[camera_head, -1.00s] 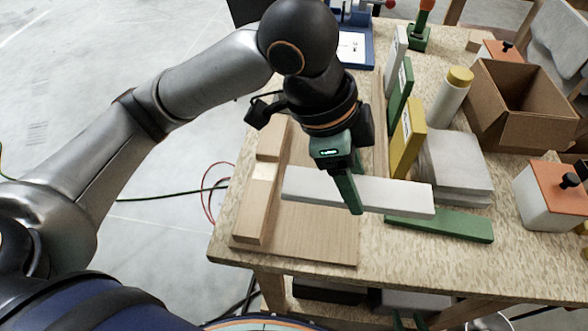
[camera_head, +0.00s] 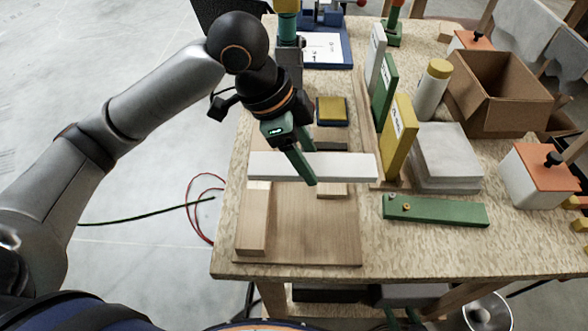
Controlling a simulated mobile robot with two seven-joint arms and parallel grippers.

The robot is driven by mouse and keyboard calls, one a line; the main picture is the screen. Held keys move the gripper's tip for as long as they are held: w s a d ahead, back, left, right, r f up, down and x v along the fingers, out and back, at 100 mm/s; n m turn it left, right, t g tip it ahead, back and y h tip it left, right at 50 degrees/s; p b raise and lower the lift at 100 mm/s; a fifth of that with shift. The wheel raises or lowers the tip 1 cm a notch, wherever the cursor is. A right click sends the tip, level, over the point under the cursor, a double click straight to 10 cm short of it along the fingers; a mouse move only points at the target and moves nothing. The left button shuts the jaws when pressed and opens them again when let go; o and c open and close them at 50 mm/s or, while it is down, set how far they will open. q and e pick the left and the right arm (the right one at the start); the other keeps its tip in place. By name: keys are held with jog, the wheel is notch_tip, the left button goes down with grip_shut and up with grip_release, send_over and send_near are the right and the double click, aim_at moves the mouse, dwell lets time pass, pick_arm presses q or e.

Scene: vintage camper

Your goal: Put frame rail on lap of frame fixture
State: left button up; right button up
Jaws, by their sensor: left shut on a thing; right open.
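My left gripper (camera_head: 307,165) is shut on a long pale bar, apparently the frame rail (camera_head: 350,168). The bar lies crosswise in the picture over the far part of the wooden frame fixture (camera_head: 300,228). The fixture is a flat board with a raised wooden strip (camera_head: 254,222) along its left side and a small wooden block (camera_head: 331,191) near its middle. The bar's left end is above or at the strip's far end; I cannot tell whether it touches. It hides part of the fixture behind it. My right gripper is not in view.
A green bar (camera_head: 435,211) lies right of the fixture. White, green and yellow slabs (camera_head: 398,135) stand upright behind it. Grey pads (camera_head: 445,160), a capped bottle (camera_head: 432,90), a cardboard box (camera_head: 500,95) and an orange-lidded canister (camera_head: 540,178) occupy the right. The front edge is mostly clear.

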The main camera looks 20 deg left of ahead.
pick_arm(q)
jog(key=a+f, duration=0.1)
jog(key=w+f, duration=0.1)
jog(key=f, duration=0.1)
jog(key=w+a+f, duration=0.1)
jog(key=shift+w+a+f, duration=0.25)
jog(key=shift+a+f, duration=0.1)
jog(key=f, duration=0.3)
jog(key=shift+w+a+f, duration=0.15)
jog(key=shift+a+f, duration=0.05)
jog(key=shift+f, duration=0.2)
jog(key=o, duration=1.5)
jog(key=shift+f, duration=0.1)
jog(key=shift+c, duration=0.2)
jog(key=v, duration=1.2)
jog(key=shift+r+p, duration=0.25)
jog(key=shift+p, duration=0.05)
